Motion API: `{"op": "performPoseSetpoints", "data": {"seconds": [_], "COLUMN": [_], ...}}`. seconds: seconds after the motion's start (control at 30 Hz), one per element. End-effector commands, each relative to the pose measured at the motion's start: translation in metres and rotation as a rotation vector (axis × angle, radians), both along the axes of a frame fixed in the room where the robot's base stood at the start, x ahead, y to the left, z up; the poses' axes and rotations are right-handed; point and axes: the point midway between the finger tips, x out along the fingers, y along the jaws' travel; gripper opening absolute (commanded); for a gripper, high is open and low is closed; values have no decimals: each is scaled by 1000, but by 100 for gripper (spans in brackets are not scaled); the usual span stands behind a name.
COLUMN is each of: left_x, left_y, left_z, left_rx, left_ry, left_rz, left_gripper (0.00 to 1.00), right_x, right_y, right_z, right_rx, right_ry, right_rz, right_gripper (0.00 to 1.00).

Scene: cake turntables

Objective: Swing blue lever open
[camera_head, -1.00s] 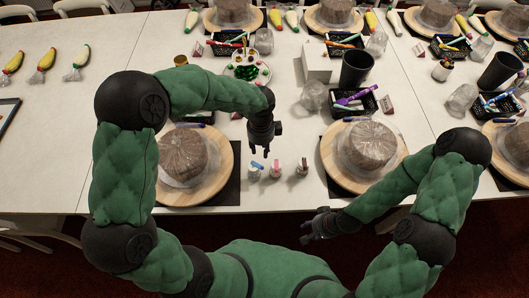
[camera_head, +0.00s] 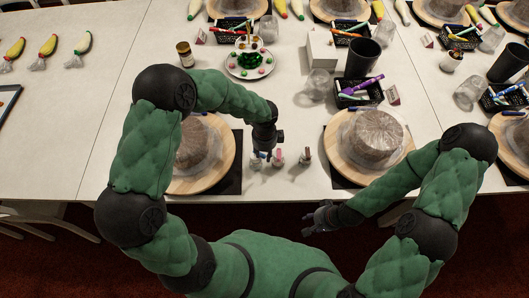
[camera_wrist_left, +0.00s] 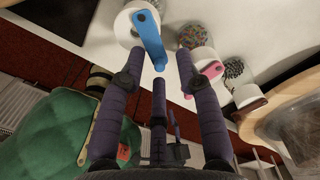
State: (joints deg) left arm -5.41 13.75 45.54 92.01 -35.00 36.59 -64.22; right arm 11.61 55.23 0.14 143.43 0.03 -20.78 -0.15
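The blue lever (camera_wrist_left: 150,36) sits on a white cylindrical holder (camera_wrist_left: 124,24) in the left wrist view. In the head view its holder is mostly hidden by my left gripper (camera_head: 264,153), with a bit of blue (camera_head: 255,155) showing. My left gripper's fingers (camera_wrist_left: 159,62) are apart in the wrist view, with the lever's free end between and just beyond the tips. I cannot tell whether they touch it. Beside it stands a holder with a pink lever (camera_wrist_left: 210,69), also in the head view (camera_head: 278,156). My right gripper (camera_head: 310,222) has spread fingers, empty, in front of the table edge.
A third small holder (camera_head: 304,155) stands to the right. Wooden turntables with wrapped brown cakes flank the row, left (camera_head: 222,172) and right (camera_head: 400,150). Behind are a plate of coloured pieces (camera_head: 235,66), a clear cup (camera_head: 318,84) and a black cup (camera_head: 362,58).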

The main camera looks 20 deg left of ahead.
Motion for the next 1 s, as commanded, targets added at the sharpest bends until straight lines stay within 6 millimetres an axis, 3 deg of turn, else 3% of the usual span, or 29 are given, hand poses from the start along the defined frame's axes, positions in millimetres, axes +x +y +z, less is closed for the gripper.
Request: {"op": "performPoseSetpoints", "data": {"seconds": [0.2,0.3,0.33,0.73,1.0], "left_x": [0,0,0,1,8], "left_y": [0,0,0,-1,-2], "left_z": [0,0,0,0,-1], "left_rx": [0,0,0,0,0], "left_ry": [0,0,0,0,-1], "left_rz": [0,0,0,28,174], "left_gripper": [31,3,0,0,0], "right_x": [0,0,0,0,0], "right_y": [0,0,0,0,0], "right_z": [0,0,0,-1,-6], "right_rx": [0,0,0,0,0], "right_ry": [0,0,0,0,0], "right_rz": [0,0,0,0,0], "right_gripper": [40,40,40,40,40]}}
